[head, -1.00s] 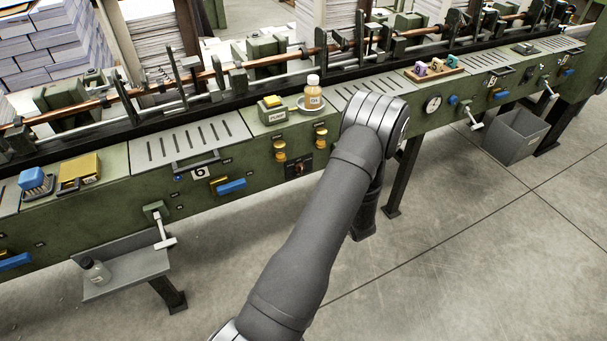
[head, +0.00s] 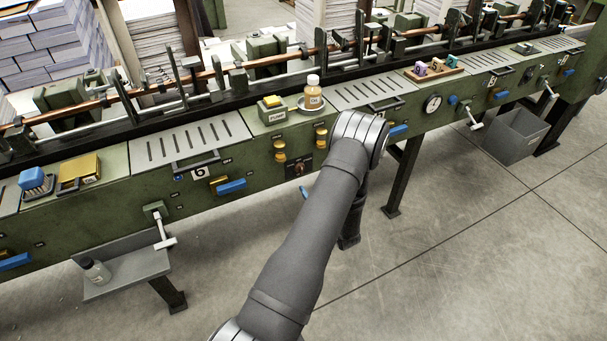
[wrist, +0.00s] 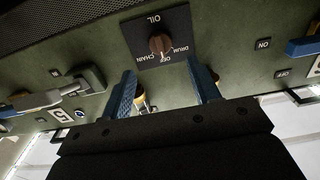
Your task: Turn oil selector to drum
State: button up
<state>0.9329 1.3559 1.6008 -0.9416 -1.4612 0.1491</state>
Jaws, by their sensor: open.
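The oil selector (wrist: 160,44) is a brown rotary knob on a black plate, seen upside down in the wrist view. The plate reads OIL, with DRUM, OFF and CHAIN around the knob. The knob looks aligned with OFF, but its exact pointer is hard to read. The selector (head: 298,169) also shows on the green front panel in the head view. My gripper (wrist: 160,68) is open, its two blue fingers spread either side of the knob's line and apart from it. In the head view my arm hides most of the gripper; a blue finger shows below the panel.
Amber-capped knobs (head: 280,150) sit beside the selector on the panel. A blue-handled lever (head: 231,186) is to its left. A bottle (head: 313,92) in a dish and a yellow-topped PUMP block (head: 272,109) stand above. The floor in front is open.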

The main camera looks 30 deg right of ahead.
aim_at(302, 172)
jog(key=w, duration=0.8)
jog(key=shift+c, duration=0.3)
jog(key=c, duration=0.9)
